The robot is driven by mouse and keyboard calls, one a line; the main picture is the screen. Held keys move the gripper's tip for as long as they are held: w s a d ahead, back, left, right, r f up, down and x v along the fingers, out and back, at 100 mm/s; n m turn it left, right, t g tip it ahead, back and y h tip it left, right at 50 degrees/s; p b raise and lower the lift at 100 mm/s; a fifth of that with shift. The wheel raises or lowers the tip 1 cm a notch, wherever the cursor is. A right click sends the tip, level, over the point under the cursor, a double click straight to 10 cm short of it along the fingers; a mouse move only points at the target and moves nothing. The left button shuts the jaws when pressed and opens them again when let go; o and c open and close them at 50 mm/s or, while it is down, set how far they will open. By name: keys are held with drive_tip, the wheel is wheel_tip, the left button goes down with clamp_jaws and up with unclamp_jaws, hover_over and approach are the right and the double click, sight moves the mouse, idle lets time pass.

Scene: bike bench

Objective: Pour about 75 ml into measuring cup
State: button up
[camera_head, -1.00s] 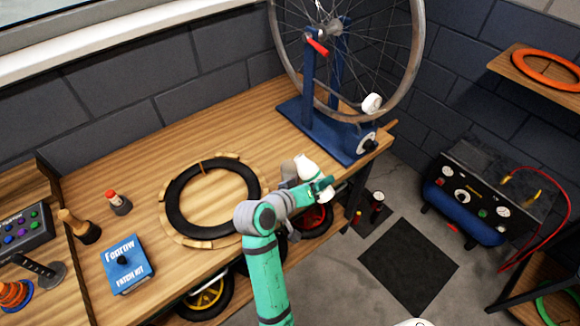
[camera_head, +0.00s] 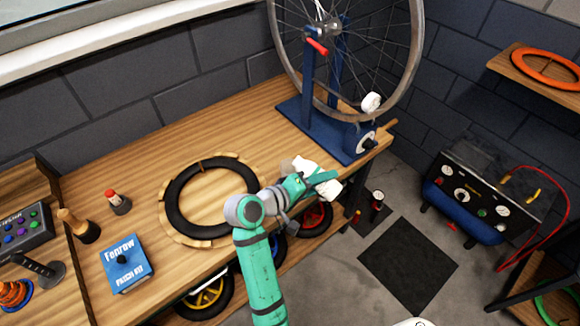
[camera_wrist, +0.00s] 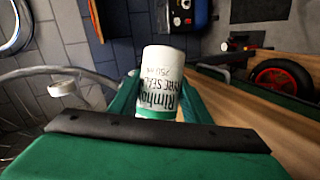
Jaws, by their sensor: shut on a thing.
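My gripper (camera_head: 316,180) is shut on a white bottle (camera_head: 329,189), above the front right part of the workbench. In the wrist view the bottle (camera_wrist: 165,62) sits between the green fingers, with dark lettering that includes "250 ml". White parts show on both sides of the fingers in the head view, and the bottle looks strongly tilted. I cannot make out its opening or any liquid. I cannot clearly identify a measuring cup in either view; my arm and gripper cover part of the bench edge.
A black tyre (camera_head: 183,222) lies on a wooden ring on the bench (camera_head: 150,170). A blue wheel stand (camera_head: 308,95) holds a spoked wheel behind my gripper. Wheels sit below the bench.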

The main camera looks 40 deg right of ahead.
sight(319, 170)
drive_tip(key=shift+w+a+r+n+g+h, duration=0.1)
drive_tip(key=shift+w+r+n+g+h, duration=0.15)
drive_tip(key=shift+r+n, duration=0.25)
drive_tip(key=shift+w+a+r+n+g+h, duration=0.15)
drive_tip(key=shift+r+n+h, duration=0.1)
drive_tip(key=shift+r+n, duration=0.25)
idle(0.9)
drive_tip(key=shift+s+d+r, duration=0.1)
drive_tip(key=shift+d+r, duration=0.1)
drive_tip(key=shift+r, duration=0.1)
drive_tip(key=shift+a, duration=0.15)
idle(0.5)
drive_tip(key=shift+w+r+n+g+p, duration=0.25)
drive_tip(key=shift+r+n+g+p, duration=0.15)
drive_tip(key=shift+r+n+p, duration=0.15)
idle(0.6)
drive_tip(key=shift+r+h, duration=0.2)
drive_tip(key=shift+h, duration=0.1)
drive_tip(key=shift+w, duration=0.1)
idle(0.4)
drive_tip(key=shift+w+r+n, duration=0.1)
drive_tip(key=shift+r+n, duration=0.2)
drive_tip(key=shift+n, duration=0.05)
idle(0.4)
